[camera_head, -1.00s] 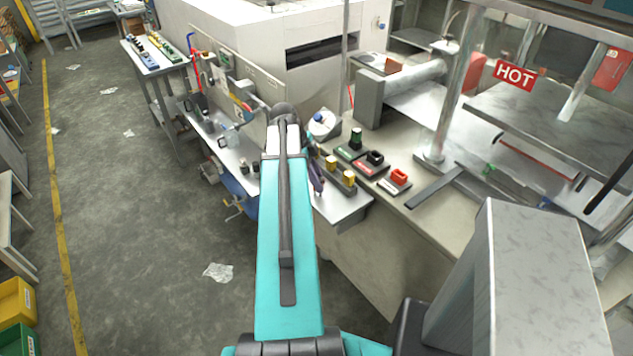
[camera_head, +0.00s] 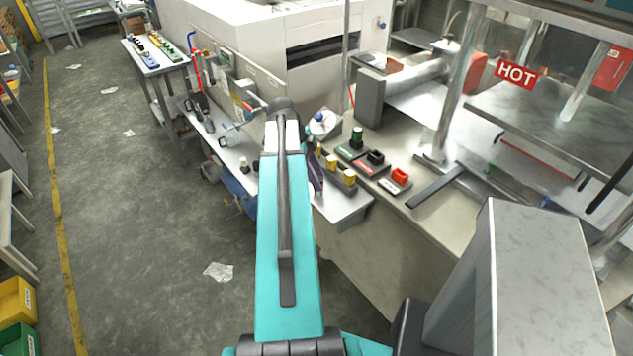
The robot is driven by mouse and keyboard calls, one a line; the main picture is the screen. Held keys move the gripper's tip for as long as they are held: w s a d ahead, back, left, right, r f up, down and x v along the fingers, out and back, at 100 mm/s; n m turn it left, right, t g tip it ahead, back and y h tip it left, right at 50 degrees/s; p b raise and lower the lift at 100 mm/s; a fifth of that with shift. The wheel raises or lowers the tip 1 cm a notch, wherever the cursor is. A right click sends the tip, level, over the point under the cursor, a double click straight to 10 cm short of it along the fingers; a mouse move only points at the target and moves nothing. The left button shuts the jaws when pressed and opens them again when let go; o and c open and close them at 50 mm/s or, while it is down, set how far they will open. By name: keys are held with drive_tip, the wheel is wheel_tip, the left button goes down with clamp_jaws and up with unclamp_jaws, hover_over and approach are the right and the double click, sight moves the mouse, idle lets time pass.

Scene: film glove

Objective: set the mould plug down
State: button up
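Several small coloured plugs stand on dark holders on the bench to the right of my arm: a green one (camera_head: 357,134), a black one (camera_head: 376,157), a red one (camera_head: 400,175) and two yellow ones (camera_head: 349,177). I cannot tell which of these, if any, is the mould plug. My teal arm link rises through the middle of the view. My gripper and whatever it may hold are hidden behind this link, so no contact shows.
A light bench (camera_head: 445,205) runs along the right, with a metal post and a red HOT sign (camera_head: 516,73) over it. A grey floor (camera_head: 150,235) with paper scraps lies open at left.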

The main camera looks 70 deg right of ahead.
drive_tip(key=d+b+v, duration=0.1)
drive_tip(key=b+v, duration=0.1)
drive_tip(key=v, duration=0.8)
drive_tip(key=shift+a+r+b, duration=0.3)
drive_tip(key=shift+a, duration=0.2)
drive_tip(key=shift+w, duration=0.1)
idle(0.3)
